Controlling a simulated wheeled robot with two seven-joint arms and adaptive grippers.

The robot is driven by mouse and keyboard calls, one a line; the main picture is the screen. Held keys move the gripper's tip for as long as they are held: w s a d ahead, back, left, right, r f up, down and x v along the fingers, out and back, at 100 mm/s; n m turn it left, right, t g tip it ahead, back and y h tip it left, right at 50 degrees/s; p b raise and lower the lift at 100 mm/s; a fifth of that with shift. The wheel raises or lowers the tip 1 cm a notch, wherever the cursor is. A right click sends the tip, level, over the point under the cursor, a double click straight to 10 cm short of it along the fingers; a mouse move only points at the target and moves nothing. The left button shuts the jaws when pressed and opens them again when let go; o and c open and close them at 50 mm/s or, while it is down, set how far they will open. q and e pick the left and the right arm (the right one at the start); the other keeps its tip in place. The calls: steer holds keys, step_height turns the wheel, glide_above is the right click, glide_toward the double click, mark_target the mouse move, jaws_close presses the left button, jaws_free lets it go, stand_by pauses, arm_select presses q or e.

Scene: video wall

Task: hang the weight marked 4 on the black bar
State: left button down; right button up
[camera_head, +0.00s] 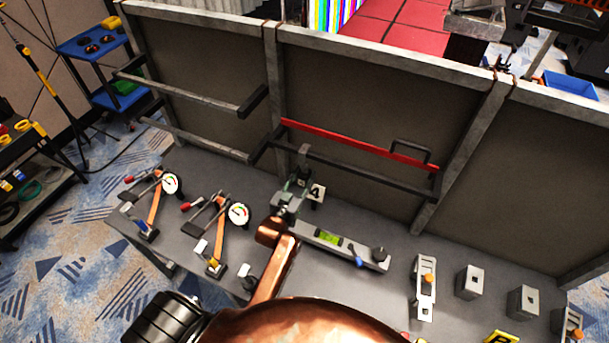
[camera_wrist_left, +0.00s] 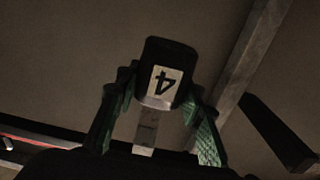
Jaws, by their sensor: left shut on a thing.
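The weight marked 4 (camera_head: 316,193) is a dark block with a white label. In the left wrist view the weight (camera_wrist_left: 165,75) sits between the green-padded fingers, its 4 upside down. My left gripper (camera_head: 290,197) is shut on it, in front of the panel. A grey upright piece (camera_head: 303,153), perhaps its hook, rises at the black bar (camera_head: 350,173); I cannot tell whether it is around the bar or only in front. The gripper hides part of the weight. My right gripper is not in view.
A red bar (camera_head: 350,143) runs just above the black bar. Grey rails (camera_head: 190,93) project at the left. Below are a grey bench (camera_head: 380,300), a level-like tool (camera_head: 335,243), two dial gauges (camera_head: 238,213) and grey blocks (camera_head: 470,283). The right panel (camera_head: 540,185) is bare.

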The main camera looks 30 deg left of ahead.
arm_select(q)
steer(key=c, duration=1.5)
jaws_free()
steer(key=shift+r, duration=0.2)
steer(key=shift+o, duration=1.4)
steer(key=shift+f, duration=0.1)
steer(key=shift+s+f, duration=0.1)
steer(key=shift+f, duration=0.15)
steer(key=s, duration=1.1)
steer(key=shift+s+d+r, duration=0.25)
steer(key=shift+s+d, duration=0.15)
